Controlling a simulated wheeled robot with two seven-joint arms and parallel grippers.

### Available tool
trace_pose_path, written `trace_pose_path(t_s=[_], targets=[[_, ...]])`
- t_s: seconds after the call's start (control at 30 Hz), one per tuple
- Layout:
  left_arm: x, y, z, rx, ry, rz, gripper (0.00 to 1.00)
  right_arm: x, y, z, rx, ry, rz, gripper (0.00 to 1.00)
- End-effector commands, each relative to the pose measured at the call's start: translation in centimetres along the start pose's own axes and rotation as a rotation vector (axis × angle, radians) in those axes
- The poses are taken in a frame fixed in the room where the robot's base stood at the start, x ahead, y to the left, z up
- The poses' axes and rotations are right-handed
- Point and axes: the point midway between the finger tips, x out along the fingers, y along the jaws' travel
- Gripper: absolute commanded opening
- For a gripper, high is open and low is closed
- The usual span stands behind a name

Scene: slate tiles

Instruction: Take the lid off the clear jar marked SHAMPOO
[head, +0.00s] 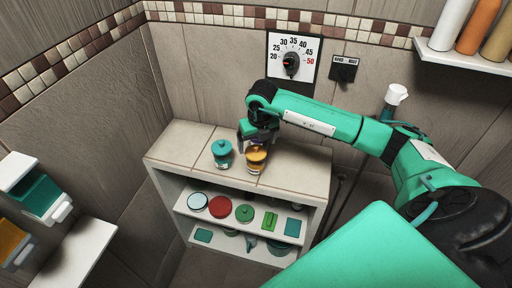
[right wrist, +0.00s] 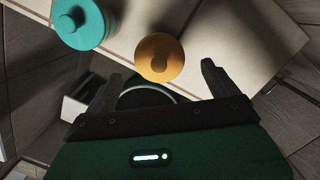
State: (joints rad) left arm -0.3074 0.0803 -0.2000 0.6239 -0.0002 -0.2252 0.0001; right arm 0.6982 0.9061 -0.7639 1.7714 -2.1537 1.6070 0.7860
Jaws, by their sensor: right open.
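Two small clear jars stand upright on top of the tiled shelf unit. One jar (head: 254,168) has an orange lid (head: 257,153) with a knob, also seen from above in the right wrist view (right wrist: 160,57). The other jar (head: 223,163), to its left, has a teal lid (head: 221,147), which shows in the right wrist view (right wrist: 80,22) too. Both lids are on. No SHAMPOO marking is legible on either jar. My right gripper (head: 259,138) is open and empty, just by the orange lid; in the wrist view its fingers flank that lid without visible contact. My left gripper is out of view.
The shelf unit (head: 180,137) holds several lids and small items below, including a red lid (head: 220,206) and a green lid (head: 244,213). A dial (head: 291,62) is on the wall behind. Bottles (head: 480,25) stand on a wall shelf at upper right. The unit's top right is clear.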

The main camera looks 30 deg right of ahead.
Motion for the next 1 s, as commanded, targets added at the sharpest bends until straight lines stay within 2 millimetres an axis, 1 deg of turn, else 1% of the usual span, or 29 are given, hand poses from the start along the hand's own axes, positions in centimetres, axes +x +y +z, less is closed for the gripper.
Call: trace_pose_path(t_s=[0.03,0.1,0.2,0.3,0.47,0.57,0.7,0.73,1.0], targets=[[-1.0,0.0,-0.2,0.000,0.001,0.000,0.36,0.3,0.1,0.1,0.000,0.003,0.001,0.91],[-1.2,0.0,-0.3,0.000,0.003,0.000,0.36,1.5,0.1,0.1,0.000,0.004,0.001,0.91],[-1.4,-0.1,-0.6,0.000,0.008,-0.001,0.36,2.4,0.1,0.1,0.000,0.001,0.000,0.91],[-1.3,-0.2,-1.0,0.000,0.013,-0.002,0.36,2.9,0.1,0.1,0.000,-0.001,0.001,0.91],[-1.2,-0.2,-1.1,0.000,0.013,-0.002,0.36,2.9,0.1,0.1,0.000,-0.001,0.001,0.91],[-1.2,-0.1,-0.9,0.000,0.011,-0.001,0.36,2.9,0.1,0.1,-0.001,-0.001,0.001,0.73],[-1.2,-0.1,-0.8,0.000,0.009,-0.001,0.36,2.9,0.1,0.1,-0.001,-0.001,0.001,0.46],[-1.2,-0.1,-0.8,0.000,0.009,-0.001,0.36,2.9,0.1,0.1,-0.001,-0.001,0.001,0.43],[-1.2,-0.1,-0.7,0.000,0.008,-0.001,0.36,2.8,0.1,0.1,-0.001,-0.001,0.001,0.42]])
